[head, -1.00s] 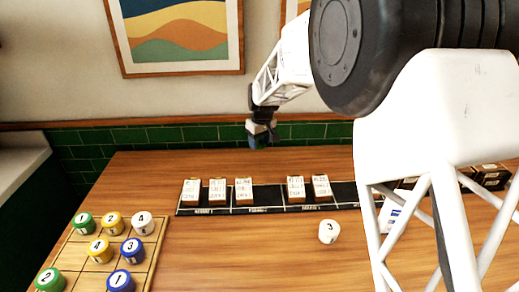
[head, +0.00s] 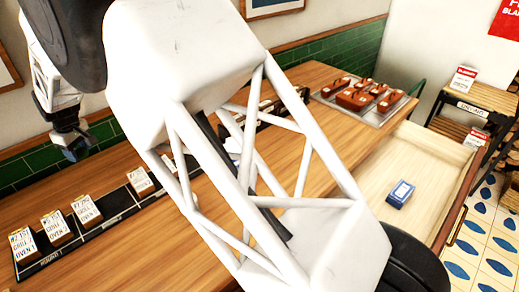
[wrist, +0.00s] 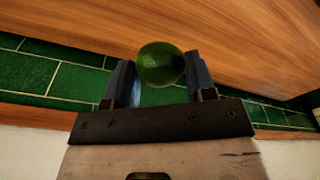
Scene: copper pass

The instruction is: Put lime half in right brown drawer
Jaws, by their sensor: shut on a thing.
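The lime half (wrist: 160,64) shows its rounded dark green skin in the wrist view, held between the two fingers of my gripper (wrist: 160,82). Its cut face is not visible. In the head view my gripper (head: 76,150) hangs at the far left, above the back of the table near the green tiles, and the lime half cannot be made out there. A drawer (head: 422,160) with a pale inside and brown front stands open at the right, far from my gripper. A small blue box (head: 400,193) lies in it.
A black strip (head: 110,208) with several labelled cards lies along the table's back. A tray (head: 388,109) with several red-brown items is at the far right end. A wooden shelf (head: 468,105) stands beyond the drawer. My arm hides the table's middle.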

